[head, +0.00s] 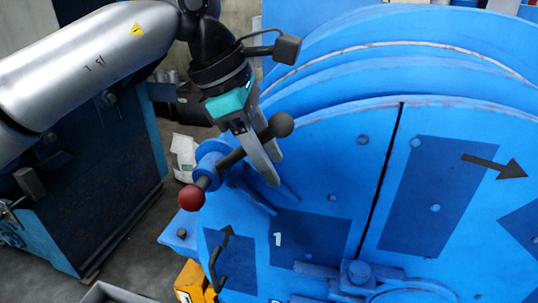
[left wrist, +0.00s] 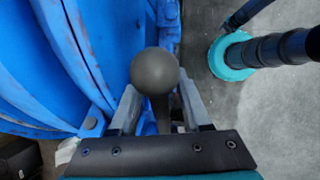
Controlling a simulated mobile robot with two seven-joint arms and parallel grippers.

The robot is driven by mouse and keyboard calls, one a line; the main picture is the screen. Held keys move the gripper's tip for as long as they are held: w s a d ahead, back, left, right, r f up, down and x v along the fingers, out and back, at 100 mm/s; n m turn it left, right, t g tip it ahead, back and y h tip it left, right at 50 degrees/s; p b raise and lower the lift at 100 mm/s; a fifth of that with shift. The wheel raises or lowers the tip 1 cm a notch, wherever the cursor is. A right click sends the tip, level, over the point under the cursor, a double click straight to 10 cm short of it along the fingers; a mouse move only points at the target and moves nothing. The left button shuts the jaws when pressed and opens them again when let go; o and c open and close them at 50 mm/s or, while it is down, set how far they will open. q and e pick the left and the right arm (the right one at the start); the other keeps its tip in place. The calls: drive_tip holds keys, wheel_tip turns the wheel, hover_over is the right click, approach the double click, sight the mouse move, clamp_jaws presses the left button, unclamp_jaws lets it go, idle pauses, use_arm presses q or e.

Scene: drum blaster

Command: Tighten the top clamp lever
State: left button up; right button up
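The clamp lever (head: 238,154) is a dark bar on the upper left of the blue drum door, with a dark ball (head: 282,125) at its upper right end and a red ball (head: 191,198) at its lower left end. A blue round hub (head: 211,154) sits beside the bar. My left gripper (head: 269,165) is at the dark-ball end, its fingers pointing down past the bar. In the left wrist view the dark ball (left wrist: 154,71) shows between the two spread fingers, with gaps beside the bar. Whether a finger touches the bar is hidden. My right gripper is not in view.
A blue machine cabinet (head: 85,190) stands at the left. Grey floor shows between them.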

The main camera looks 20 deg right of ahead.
use_arm(q)
clamp_jaws()
idle(1.2)
